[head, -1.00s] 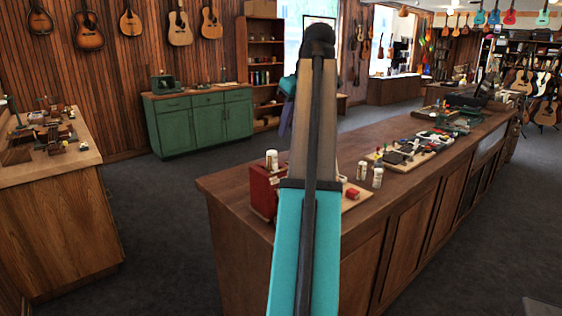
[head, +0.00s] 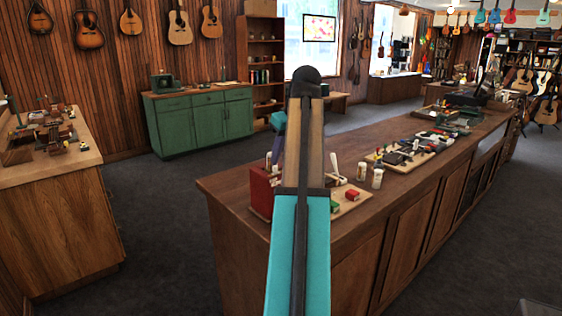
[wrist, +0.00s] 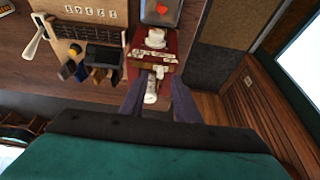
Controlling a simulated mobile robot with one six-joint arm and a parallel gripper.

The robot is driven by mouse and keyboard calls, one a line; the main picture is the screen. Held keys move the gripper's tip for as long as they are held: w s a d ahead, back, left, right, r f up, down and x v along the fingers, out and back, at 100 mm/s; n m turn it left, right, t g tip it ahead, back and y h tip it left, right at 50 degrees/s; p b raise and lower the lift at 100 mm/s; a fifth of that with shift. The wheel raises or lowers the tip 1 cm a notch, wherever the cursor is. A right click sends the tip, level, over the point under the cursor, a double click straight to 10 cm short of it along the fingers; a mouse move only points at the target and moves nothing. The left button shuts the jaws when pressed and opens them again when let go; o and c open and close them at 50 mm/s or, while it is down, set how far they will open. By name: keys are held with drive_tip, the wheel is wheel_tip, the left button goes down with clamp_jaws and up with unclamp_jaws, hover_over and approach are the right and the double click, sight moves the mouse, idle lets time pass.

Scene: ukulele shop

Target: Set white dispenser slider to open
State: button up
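A red box-shaped unit (wrist: 168,44) with a white round fitting (wrist: 156,38) and pale label strips shows at the top middle of the wrist view. It also stands at the counter's near left corner in the head view (head: 261,192), partly behind my arm. A white cylindrical part (wrist: 151,92) is at its near side. I cannot tell for sure which part is the slider or its setting. My gripper (wrist: 155,88) has its two dark fingers apart, on either side of the white cylinder; contact cannot be told. In the head view my arm mostly hides the gripper.
A wooden board (wrist: 88,18) with a dark slotted block and a white-handled lever (wrist: 36,38) lies left of the red unit. Small white bottles (head: 377,178) stand on the wooden counter (head: 235,180). A green cabinet (head: 205,120) stands behind, with open floor between.

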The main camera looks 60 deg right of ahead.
sight(277, 169)
drive_tip(key=shift+x, duration=2.1)
clamp_jaws()
